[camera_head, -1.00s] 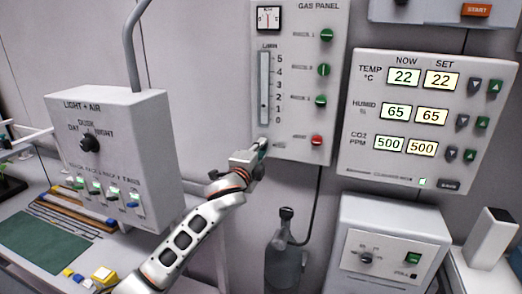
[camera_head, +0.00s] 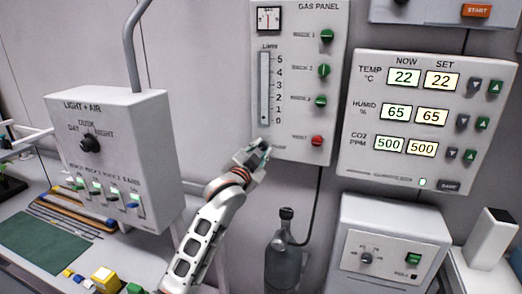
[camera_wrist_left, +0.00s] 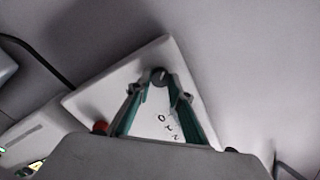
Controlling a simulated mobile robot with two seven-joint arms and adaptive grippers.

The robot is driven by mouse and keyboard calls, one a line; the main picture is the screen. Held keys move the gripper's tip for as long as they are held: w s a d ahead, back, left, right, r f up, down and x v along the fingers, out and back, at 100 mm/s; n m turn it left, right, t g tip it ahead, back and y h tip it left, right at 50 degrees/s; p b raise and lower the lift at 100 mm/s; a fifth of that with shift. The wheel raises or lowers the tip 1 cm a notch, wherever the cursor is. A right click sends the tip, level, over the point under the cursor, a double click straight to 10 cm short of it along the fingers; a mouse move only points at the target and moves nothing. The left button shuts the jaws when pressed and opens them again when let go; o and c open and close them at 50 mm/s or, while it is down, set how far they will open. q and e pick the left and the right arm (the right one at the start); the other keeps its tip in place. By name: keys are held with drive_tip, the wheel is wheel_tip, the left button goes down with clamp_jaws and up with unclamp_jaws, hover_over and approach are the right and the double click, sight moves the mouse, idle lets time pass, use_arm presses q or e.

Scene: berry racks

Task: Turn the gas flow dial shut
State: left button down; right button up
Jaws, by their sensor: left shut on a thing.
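The gas panel (camera_head: 300,150) is a pale board on the wall, with a vertical flow tube (camera_head: 264,90) beside a scale from 0 to 5. My left gripper (camera_head: 264,147) is at the panel's lower left corner, under the tube. In the left wrist view, the two green fingers of my left gripper (camera_wrist_left: 158,85) close around a small dark flow dial (camera_wrist_left: 159,76) on the panel face. The fingers cover the dial in the head view, and its setting cannot be read. My right gripper is not in view.
Green knobs (camera_head: 323,70) and a red knob (camera_head: 317,140) sit on the panel's right side. The light and air box (camera_head: 150,150) stands left of my arm. A grey gas bottle (camera_head: 284,265) stands below. A display panel (camera_head: 365,165) is to the right.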

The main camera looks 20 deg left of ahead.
use_arm(q)
drive_tip(key=shift+n, duration=0.6)
drive_tip(key=c, duration=1.8)
unclamp_jaws()
drive_tip(key=s, duration=1.2)
drive_tip(key=shift+a, duration=0.2)
